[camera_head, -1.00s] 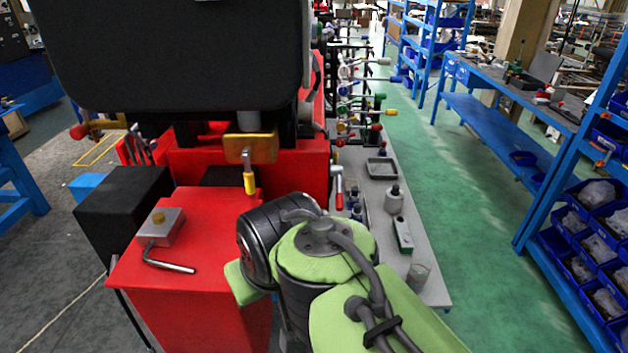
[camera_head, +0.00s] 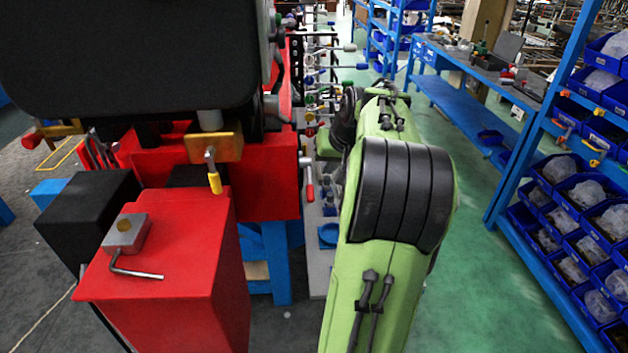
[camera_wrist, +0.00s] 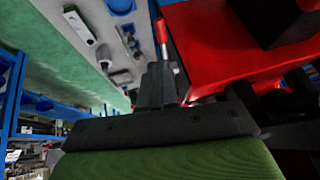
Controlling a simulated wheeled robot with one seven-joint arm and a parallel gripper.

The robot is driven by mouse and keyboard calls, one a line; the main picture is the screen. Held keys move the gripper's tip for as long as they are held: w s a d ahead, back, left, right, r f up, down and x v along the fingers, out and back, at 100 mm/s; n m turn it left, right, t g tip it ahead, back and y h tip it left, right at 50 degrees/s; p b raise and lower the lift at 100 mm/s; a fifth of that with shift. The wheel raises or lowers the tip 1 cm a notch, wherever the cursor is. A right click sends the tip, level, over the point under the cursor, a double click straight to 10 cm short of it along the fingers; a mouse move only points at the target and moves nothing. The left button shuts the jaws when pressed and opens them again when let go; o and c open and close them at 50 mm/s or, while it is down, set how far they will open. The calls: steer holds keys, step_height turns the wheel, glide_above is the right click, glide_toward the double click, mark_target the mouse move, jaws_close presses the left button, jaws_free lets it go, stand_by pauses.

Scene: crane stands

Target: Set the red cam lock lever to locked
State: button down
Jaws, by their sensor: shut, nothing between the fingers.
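The red-handled lever (camera_head: 310,182) hangs at the right side of the red machine body in the head view, its handle pointing down. It looks like the cam lock lever. In the wrist view its red handle (camera_wrist: 161,31) stands just beyond my gripper (camera_wrist: 157,68), and its grey lower part is partly covered by the fingers. My gripper is shut and empty. I cannot tell whether it touches the lever. In the head view my arm reaches forward to the right of the lever, and the gripper itself is hidden.
A yellow-handled lever (camera_head: 214,175) hangs from a brass block. A red cabinet (camera_head: 190,243) carries a grey block (camera_head: 126,232) and a hex key (camera_head: 136,272). Blue shelves (camera_head: 572,190) stand at right, with open green floor before them. In the wrist view a grey bench (camera_wrist: 108,50) holds small items.

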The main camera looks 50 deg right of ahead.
mark_target(311, 192)
steer(key=b+x, duration=0.1)
steer(key=x, duration=0.5)
steer(key=b+x, duration=0.1)
steer(key=x, duration=0.6)
steer(key=shift+w+a+f, duration=0.15)
steer(key=shift+w+f, duration=0.05)
steer(key=shift+f, duration=0.05)
steer(key=shift+f+b, duration=0.1)
steer(key=shift+b, duration=0.25)
